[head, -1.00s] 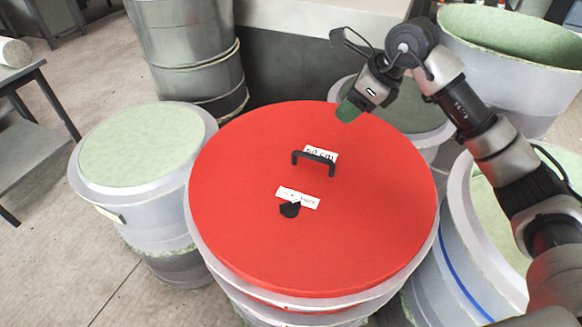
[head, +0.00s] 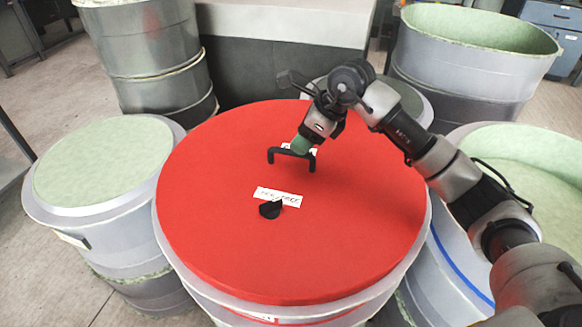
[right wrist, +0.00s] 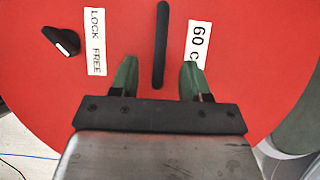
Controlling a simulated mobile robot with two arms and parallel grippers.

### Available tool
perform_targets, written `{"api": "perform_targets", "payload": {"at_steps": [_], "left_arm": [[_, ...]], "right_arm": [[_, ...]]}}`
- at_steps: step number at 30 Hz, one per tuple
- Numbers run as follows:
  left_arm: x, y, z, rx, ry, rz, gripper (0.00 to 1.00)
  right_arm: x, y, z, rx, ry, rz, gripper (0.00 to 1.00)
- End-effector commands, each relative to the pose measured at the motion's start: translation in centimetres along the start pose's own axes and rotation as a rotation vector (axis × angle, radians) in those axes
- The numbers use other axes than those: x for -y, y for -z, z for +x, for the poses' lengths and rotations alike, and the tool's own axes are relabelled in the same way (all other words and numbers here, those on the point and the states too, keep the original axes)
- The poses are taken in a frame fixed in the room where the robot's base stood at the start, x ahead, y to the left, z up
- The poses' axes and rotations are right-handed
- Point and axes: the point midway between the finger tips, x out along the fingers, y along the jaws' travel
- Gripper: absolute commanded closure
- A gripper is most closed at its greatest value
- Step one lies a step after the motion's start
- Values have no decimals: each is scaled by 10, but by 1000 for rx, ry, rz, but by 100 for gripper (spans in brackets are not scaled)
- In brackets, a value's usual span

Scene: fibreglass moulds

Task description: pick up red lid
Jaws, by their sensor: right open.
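The red lid (head: 225,215) lies on a large grey drum (head: 330,318) in the middle of the head view. It has a black bar handle (head: 291,156), a black knob (head: 270,209) and white labels. My right gripper (head: 299,146) is over the lid at the handle, partly covering one label. In the right wrist view the handle (right wrist: 161,45) runs upright in the picture, ahead of and between the two green fingertips (right wrist: 157,72). The fingers are apart and do not touch the handle. My left gripper is not seen.
A drum with a pale green top (head: 100,165) stands close on the left. Large open green-lined moulds stand at the back right (head: 480,28) and right (head: 525,165). Metal drums (head: 150,55) stand at the back left, beside a grey block (head: 285,60).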

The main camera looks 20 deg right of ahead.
Motion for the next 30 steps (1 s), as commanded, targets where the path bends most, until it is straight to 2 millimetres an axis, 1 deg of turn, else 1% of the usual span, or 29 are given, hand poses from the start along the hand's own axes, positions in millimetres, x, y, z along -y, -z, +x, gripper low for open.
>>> {"api": "perform_targets", "payload": {"at_steps": [5, 8, 12, 15, 18, 23, 26, 30], "left_arm": [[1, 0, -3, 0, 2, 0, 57], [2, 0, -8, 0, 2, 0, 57], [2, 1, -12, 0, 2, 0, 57], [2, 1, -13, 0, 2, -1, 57], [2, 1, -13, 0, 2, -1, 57], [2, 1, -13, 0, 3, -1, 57], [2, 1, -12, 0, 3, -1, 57], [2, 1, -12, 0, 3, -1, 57]], "right_arm": [[-1, 0, 13, 0, -2, 1, 53], [-1, 0, 26, -1, -4, 1, 53], [0, 1, 48, 0, -3, 1, 53], [0, 1, 58, 0, -1, 0, 53], [0, 1, 61, 0, 1, 0, 53], [0, 1, 61, 0, 1, -1, 53], [0, 1, 61, 0, 1, -1, 67], [0, 1, 61, 0, 1, -1, 89]]}}
